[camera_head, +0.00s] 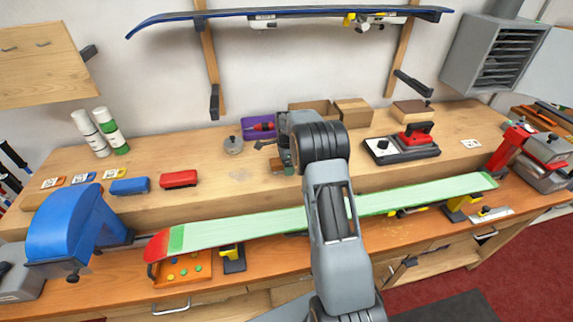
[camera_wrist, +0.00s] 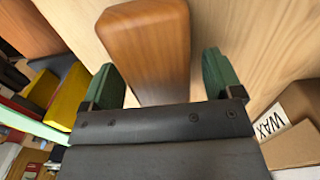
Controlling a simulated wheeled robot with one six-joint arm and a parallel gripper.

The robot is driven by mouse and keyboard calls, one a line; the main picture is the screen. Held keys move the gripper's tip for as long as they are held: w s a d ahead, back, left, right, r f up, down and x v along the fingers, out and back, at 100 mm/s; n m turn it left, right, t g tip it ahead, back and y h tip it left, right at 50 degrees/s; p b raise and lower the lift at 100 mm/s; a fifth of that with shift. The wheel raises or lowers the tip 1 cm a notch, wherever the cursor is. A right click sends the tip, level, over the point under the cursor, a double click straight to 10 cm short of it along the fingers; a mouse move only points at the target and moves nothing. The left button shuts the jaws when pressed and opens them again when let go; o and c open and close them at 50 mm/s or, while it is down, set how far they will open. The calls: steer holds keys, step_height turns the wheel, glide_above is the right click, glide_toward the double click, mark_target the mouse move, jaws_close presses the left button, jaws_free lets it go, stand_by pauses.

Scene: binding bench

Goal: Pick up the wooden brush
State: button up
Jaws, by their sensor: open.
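The wooden brush shows in the wrist view as a smooth brown wooden block (camera_wrist: 150,45) with rounded edges, lying on the pale wood surface. My gripper (camera_wrist: 163,78) is open, with one green fingertip on each side of the block. Gaps show between the fingers and the wood, and I see no grip on it. In the head view my gripper (camera_head: 284,160) is over the raised back shelf of the bench, and my arm hides most of the brush.
A green ski with a red end (camera_head: 250,225) lies along the bench front. A purple tray (camera_head: 259,127) and cardboard boxes (camera_head: 352,112) stand behind my gripper. A black and red device (camera_head: 402,145) is to the right, a blue machine (camera_head: 65,225) at far left. A WAX box (camera_wrist: 295,122) is nearby.

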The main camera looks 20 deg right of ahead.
steer(key=shift+c, duration=0.3)
steer(key=c, duration=1)
steer(key=shift+r, duration=0.1)
steer(key=shift+r, duration=0.5)
steer(key=s+d+r+b, duration=0.3)
steer(key=s+r+b, duration=0.1)
steer(key=s+r, duration=0.8)
steer(key=shift+s+b, duration=0.3)
steer(key=shift+s, duration=0.55)
